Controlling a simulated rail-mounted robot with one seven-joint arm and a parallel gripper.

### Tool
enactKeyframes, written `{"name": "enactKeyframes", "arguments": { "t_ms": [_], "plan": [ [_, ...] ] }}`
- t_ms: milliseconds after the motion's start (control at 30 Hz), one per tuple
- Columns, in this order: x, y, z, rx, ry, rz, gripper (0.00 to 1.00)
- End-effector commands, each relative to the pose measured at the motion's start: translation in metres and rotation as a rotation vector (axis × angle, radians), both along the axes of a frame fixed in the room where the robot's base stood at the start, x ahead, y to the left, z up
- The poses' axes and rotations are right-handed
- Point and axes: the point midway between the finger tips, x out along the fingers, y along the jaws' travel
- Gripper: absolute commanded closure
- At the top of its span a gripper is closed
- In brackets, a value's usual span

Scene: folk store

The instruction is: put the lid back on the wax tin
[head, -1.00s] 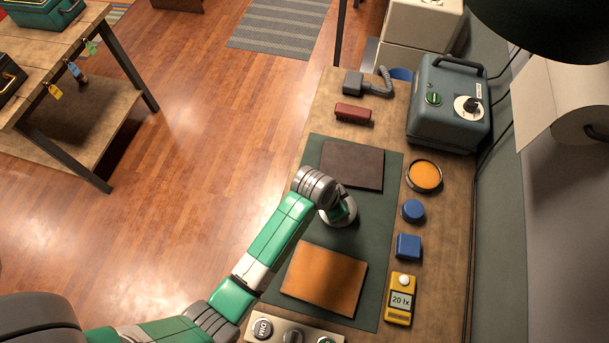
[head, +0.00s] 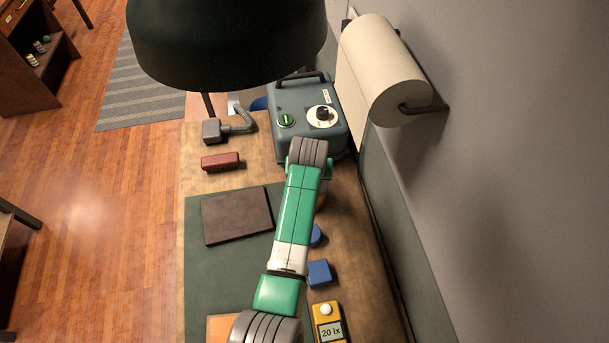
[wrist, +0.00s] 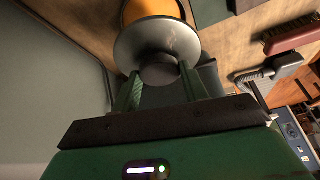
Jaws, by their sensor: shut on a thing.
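The lid (wrist: 135,42), a grey metal disc with a round knob, is held in my gripper (wrist: 160,74) in the wrist view. The two green fingers are shut on the knob. The wax tin (wrist: 150,10) with orange wax shows just beyond the lid, partly covered by it in this view. I cannot tell whether lid and tin touch.
A grey-blue machine (head: 308,118) stands just behind my arm. A blue round piece (head: 316,236), a blue block (head: 318,273) and a yellow meter (head: 328,322) line the bench's right side. A paper roll (head: 385,75) and black lamp (head: 228,40) hang close. The dark brown panel (head: 237,215) lies left.

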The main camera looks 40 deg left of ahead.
Motion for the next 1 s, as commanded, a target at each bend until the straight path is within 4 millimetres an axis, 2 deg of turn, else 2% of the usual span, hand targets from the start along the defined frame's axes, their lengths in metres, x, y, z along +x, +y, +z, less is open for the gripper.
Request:
{"name": "enactKeyframes", "arguments": {
  "t_ms": [400, 600, 1000],
  "plan": [
    [-0.001, 0.000, -0.046, 0.000, 0.000, -0.001, 0.79],
    [-0.001, 0.000, -0.061, -0.001, 0.000, -0.001, 0.79],
    [0.000, 0.000, -0.062, 0.000, 0.000, -0.001, 0.79]
  ]
}}
